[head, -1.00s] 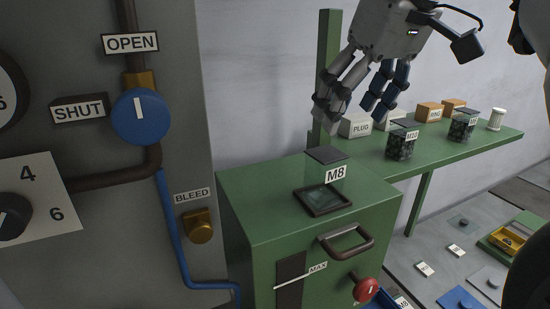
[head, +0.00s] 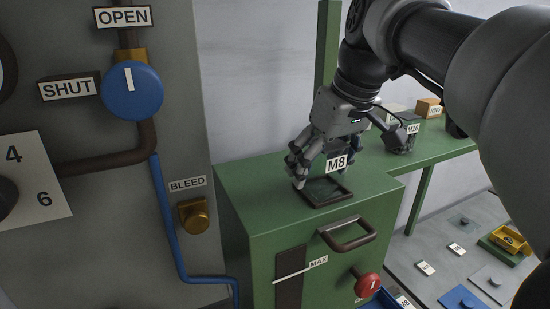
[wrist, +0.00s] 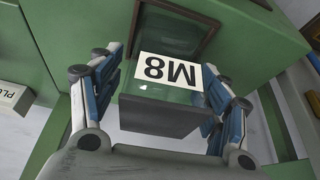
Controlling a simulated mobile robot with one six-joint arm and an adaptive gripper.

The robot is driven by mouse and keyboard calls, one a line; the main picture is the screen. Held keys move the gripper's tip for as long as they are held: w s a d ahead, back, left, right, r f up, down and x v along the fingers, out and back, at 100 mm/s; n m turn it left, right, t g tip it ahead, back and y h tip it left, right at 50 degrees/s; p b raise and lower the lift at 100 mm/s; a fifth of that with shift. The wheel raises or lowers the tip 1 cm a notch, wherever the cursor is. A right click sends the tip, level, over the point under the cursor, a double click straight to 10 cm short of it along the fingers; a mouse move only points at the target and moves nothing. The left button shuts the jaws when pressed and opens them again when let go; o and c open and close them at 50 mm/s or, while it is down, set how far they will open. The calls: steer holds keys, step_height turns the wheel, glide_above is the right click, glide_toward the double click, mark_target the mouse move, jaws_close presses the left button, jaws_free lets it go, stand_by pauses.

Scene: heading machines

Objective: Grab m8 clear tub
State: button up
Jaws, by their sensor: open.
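The M8 clear tub (head: 338,164) stands upright on top of the green cabinet, behind a dark-rimmed square frame (head: 324,192). It is see-through with a dark lid and a white M8 label, and it also shows in the wrist view (wrist: 163,112). My gripper (head: 322,160) is lowered around it. In the wrist view my gripper (wrist: 160,105) is open, with one finger on either side of the tub. A small gap shows at the left finger; the right finger is very close, and I cannot tell whether it touches.
The green cabinet (head: 240,190) has a handle (head: 348,234) and a red knob (head: 368,285) on its front. The M10 tub (head: 402,135) and boxes stand on the green shelf behind. A grey panel with a blue valve (head: 132,91) is at left.

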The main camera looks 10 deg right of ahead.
steer(key=shift+w+f, duration=0.15)
steer(key=shift+f, duration=0.15)
steer(key=shift+c, duration=0.4)
steer(key=c, duration=1.3)
steer(key=shift+r, duration=0.1)
steer(key=shift+c, duration=0.4)
steer(key=shift+r, duration=0.1)
